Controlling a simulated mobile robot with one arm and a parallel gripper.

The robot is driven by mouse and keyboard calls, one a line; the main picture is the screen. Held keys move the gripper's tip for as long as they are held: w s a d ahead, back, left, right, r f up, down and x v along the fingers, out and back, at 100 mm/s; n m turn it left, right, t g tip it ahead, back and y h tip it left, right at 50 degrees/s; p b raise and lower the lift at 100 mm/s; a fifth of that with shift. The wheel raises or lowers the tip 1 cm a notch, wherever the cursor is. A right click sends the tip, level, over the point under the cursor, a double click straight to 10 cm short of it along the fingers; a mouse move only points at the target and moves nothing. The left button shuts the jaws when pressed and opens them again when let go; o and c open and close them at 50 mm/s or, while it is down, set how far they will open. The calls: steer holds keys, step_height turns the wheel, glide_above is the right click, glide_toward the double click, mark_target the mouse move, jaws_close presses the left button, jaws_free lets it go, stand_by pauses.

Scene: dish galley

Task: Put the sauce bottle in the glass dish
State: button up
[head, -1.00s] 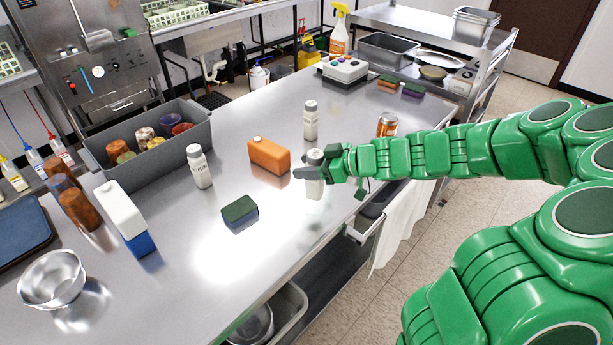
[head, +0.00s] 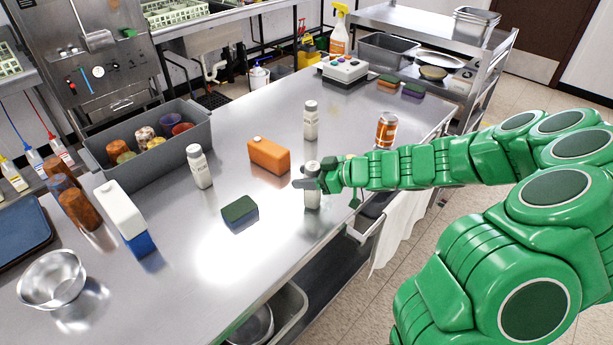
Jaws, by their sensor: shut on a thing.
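My gripper (head: 306,184) is shut on a white bottle (head: 313,198) with a grey cap, near the right edge of the steel counter. The bottle is upright; the fingers cover its middle, and I cannot tell whether its base touches the counter. Two similar white bottles stand upright, one behind it (head: 311,121) and one beside the grey bin (head: 200,168). Their labels are too small to read, so I cannot tell which is the sauce bottle. I cannot make out a glass dish in this view.
An orange carton (head: 269,156) and a green-topped sponge (head: 240,212) lie left of my gripper. A can (head: 386,130) stands behind my arm. A grey bin (head: 165,160), a white-and-blue carton (head: 125,217) and a metal bowl (head: 52,280) are farther left. The front counter is clear.

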steer(key=o, duration=1.2)
steer(key=shift+f, duration=0.1)
steer(key=v, duration=1.2)
steer(key=shift+r, duration=0.25)
